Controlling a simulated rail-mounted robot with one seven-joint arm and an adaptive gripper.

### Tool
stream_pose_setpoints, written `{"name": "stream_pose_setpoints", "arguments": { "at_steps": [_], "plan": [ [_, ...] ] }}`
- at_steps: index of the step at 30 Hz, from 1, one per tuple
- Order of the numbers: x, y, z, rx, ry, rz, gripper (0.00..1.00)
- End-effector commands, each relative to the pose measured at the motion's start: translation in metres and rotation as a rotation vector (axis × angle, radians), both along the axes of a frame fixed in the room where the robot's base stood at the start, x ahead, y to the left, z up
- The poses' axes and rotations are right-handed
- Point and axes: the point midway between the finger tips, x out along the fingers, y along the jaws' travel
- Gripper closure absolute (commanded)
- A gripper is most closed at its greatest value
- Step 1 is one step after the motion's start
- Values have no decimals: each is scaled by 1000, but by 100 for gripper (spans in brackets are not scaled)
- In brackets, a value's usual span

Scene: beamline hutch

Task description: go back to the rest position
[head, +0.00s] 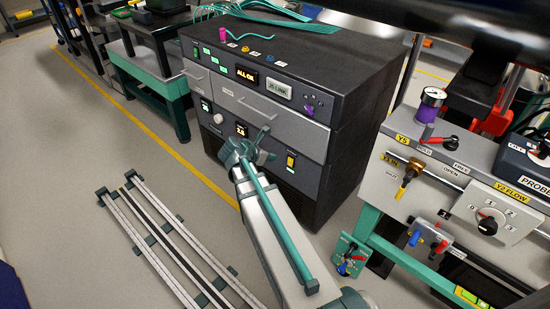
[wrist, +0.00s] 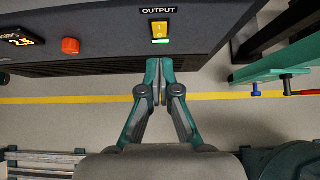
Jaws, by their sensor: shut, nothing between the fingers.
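My gripper (wrist: 159,92) is shut and empty in the wrist view, its teal fingers together just below the lit yellow OUTPUT switch (wrist: 160,32) on the dark cabinet's front panel. I cannot tell whether the fingertips touch the panel. In the head view my arm reaches from the bottom towards the cabinet (head: 345,85), and its end (head: 247,152) is in front of the lower drawers and covers part of them. The OUTPUT switch also shows in the head view (head: 291,162), right of my gripper.
A panel bench (head: 450,187) with valves, knobs and a Y2 FLOW dial stands at the right. A green-framed table (head: 150,80) stands at the back left. Rails (head: 165,240) run along the floor at left.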

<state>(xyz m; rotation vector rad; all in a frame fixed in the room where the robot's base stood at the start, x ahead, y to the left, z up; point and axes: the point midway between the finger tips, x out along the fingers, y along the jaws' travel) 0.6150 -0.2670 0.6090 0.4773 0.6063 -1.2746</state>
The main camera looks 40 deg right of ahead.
Motion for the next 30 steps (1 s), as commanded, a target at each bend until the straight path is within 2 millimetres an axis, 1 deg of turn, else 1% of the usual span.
{"name": "stream_pose_setpoints", "arguments": {
  "at_steps": [1,4,20,23,26,29,30],
  "plan": [
    [-1,2,4,0,-1,1,100],
    [-1,4,6,0,-1,1,100],
    [-1,4,6,4,-16,-14,100],
    [-2,5,6,19,-72,-71,100],
    [-5,9,1,76,-179,-188,100],
    [-14,20,-12,176,-315,-363,100],
    [-21,27,-25,222,-361,-447,100]
  ]
}}
